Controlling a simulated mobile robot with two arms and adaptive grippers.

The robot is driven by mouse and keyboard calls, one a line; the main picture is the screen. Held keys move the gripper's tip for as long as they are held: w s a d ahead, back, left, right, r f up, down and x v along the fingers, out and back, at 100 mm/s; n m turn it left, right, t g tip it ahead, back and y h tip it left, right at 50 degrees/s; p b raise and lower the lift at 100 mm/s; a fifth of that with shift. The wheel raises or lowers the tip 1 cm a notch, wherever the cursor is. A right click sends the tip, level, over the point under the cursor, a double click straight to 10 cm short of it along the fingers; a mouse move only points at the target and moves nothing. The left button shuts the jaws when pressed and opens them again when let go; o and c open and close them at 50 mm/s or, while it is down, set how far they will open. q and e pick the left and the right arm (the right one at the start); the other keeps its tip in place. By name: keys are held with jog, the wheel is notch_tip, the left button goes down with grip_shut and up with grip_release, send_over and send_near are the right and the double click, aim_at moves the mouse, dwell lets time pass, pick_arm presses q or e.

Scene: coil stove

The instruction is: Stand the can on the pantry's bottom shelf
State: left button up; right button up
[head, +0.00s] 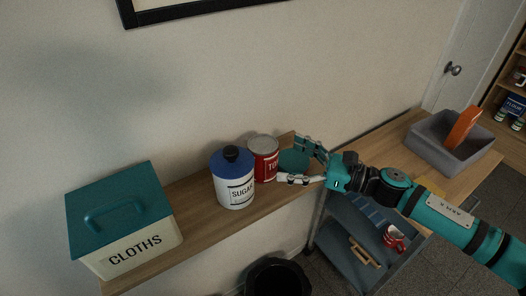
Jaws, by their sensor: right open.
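The can (264,158) is red with a pale lid and a partly hidden label starting "TO". It stands upright on a narrow wooden shelf (196,190), just right of the sugar canister. My right gripper (288,159) is open at the can's right side, its fingers pointing left towards it. I cannot tell whether a finger touches the can. The pantry (497,88) is a wooden shelf unit at the far right edge, only partly in view. Its bottom shelf cannot be made out clearly. My left gripper is not in view.
A white sugar canister (236,190) with a blue lid stands close beside the can. A cloths box (140,240) is at left. A grey bin (425,145) holding an orange item (463,128) sits at right. A blue-grey cart (345,225) with a red-and-white item is below my right arm.

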aim_at(271, 152)
jog(key=p+x, duration=0.3)
jog(key=x, duration=0.2)
jog(key=shift+w+a+f, duration=0.2)
jog(key=shift+w, duration=0.1)
jog(key=shift+w+a, duration=0.1)
jog(key=shift+a, duration=0.05)
jog(key=shift+f, duration=0.1)
jog(key=shift+c, duration=0.9)
jog(key=c, duration=1.6)
